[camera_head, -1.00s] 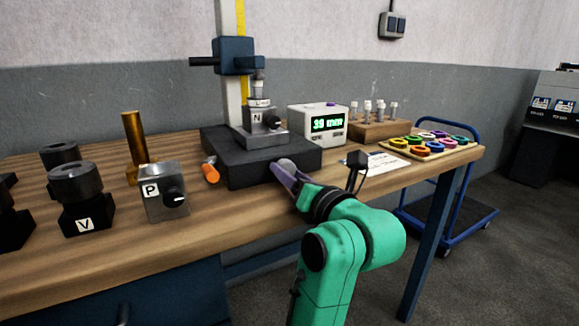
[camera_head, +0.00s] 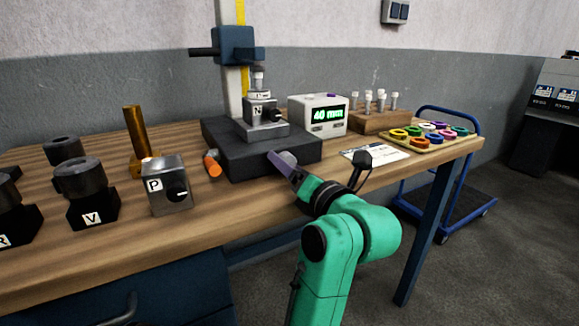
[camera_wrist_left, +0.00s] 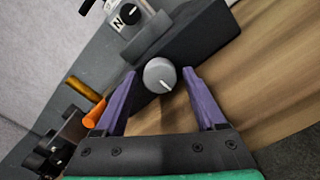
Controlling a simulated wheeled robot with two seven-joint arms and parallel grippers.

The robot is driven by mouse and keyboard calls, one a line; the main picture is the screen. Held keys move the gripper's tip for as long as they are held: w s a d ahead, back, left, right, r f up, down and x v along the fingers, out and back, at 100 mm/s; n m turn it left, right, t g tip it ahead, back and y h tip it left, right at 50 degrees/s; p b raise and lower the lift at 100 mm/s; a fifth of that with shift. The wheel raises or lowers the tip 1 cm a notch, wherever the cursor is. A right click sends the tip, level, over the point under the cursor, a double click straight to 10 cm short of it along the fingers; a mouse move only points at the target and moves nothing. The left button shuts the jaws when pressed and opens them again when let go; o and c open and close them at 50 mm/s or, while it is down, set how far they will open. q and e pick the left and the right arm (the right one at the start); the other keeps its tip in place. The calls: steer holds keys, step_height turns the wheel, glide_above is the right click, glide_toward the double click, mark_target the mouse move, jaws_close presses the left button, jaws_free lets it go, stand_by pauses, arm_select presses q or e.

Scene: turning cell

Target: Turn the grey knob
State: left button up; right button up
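The round grey knob (camera_head: 288,158) sits on the front of the dark base (camera_head: 222,157) of the stand. In the left wrist view the knob (camera_wrist_left: 159,76) shows a white pointer line and lies between my left gripper's two purple fingers (camera_wrist_left: 160,74). The fingers are spread, with small gaps visible beside the knob. In the head view my left gripper (camera_head: 281,160) reaches the knob from the front, and one finger partly covers it. A display box (camera_head: 318,116) behind reads 40 mm. My right gripper is not in view.
A card (camera_head: 376,154) and a tray of coloured rings (camera_head: 429,137) lie to the right.

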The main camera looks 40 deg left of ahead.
arm_select(q)
steer(key=shift+f, duration=0.1)
stand_by(0.4)
steer(key=n+b, duration=0.5)
steer(key=n, duration=0.1)
steer(key=shift+f+b, duration=0.3)
steer(key=shift+b, duration=0.1)
steer(key=s+d+n+p, duration=0.1)
steer(key=s+d, duration=0.3)
steer(key=d, duration=1)
steer(key=w+d+r+m+g+y+p, duration=0.1)
steer(key=w+d+r+m+y+p, duration=0.1)
steer(key=w+r+m+y+p, duration=0.3)
steer(key=w+d+m+t+y+p, duration=0.2)
steer(key=w+d+m+t+p, duration=0.25)
steer(key=w+m+t, duration=0.45)
steer(key=w+d+f+m+t+h+p, duration=0.2)
steer(key=f+m+t+h, duration=0.3)
steer(key=f+m+h, duration=0.3)
steer(key=w+d+f+m+t+h+p, duration=0.2)
steer(key=w+f+m+t+h, duration=0.3)
steer(key=m+h, duration=1)
step_height(320, 180, down, 3)
steer(key=m+t+p, duration=0.1)
steer(key=m, duration=0.3)
steer(key=shift+d+r+p, duration=0.15)
steer(key=shift+d+p, duration=0.15)
steer(key=shift+p, duration=0.1)
